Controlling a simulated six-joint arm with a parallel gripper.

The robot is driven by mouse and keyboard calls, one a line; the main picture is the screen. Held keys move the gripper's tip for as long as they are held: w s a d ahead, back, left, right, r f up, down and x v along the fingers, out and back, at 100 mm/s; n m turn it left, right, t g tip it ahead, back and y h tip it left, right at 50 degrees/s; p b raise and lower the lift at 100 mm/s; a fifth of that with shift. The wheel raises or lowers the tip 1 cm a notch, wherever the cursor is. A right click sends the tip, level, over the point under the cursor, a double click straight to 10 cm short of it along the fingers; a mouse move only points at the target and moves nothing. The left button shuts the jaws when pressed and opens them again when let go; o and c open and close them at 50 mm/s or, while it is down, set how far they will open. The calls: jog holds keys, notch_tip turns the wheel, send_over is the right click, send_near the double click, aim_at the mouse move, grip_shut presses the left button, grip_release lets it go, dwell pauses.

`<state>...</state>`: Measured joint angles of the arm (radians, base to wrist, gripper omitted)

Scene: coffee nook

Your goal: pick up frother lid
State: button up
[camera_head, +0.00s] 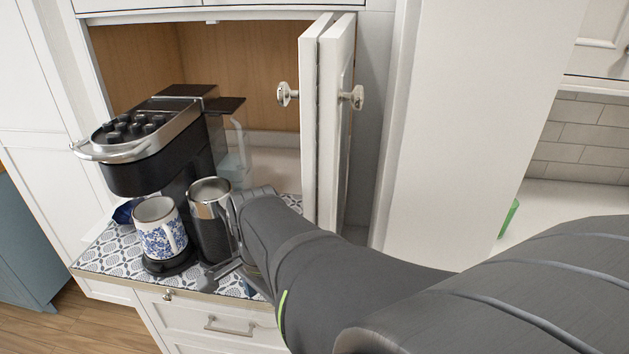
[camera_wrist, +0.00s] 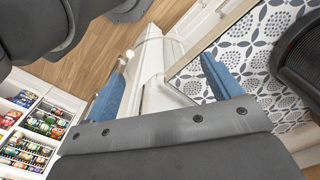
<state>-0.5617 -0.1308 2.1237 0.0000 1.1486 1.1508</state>
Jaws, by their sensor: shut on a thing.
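The frother (camera_head: 209,222) is a dark cylinder with a shiny metal top, standing at the front of the counter beside the coffee machine. Its top looks open, with bare metal inside. My gripper (camera_head: 228,268) is low at the counter's front edge, just right of the frother. In the wrist view, the blue fingertips of my gripper (camera_wrist: 164,68) stand apart, with a pale shape between them. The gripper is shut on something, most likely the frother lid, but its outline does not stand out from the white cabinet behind. My forearm hides part of the counter.
A blue-and-white mug (camera_head: 160,232) stands under the coffee machine (camera_head: 150,150), left of the frother. The open cabinet doors (camera_head: 330,120) stand right behind my wrist. A patterned mat (camera_head: 108,250) covers the counter. Drawers (camera_head: 225,322) lie below. A dark round base (camera_wrist: 300,60) shows in the wrist view.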

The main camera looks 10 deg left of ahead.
jog(key=s+d, duration=0.2)
jog(key=s, duration=0.7)
jog(key=w+a+r+n, duration=0.8)
jog(key=w+a+r, duration=0.1)
jog(key=w+r, duration=0.25)
jog(key=w+a+r+n, duration=0.75)
jog(key=w+r, duration=0.35)
jog(key=w, duration=0.2)
notch_tip(320, 180, down, 6)
jog(key=shift+a+f, duration=0.25)
jog(key=shift+a, duration=0.2)
jog(key=shift+s+f+m, duration=0.15)
jog(key=shift+f+m, duration=0.05)
jog(key=shift+m, duration=0.05)
dwell(0.7)
jog(key=o, duration=0.8)
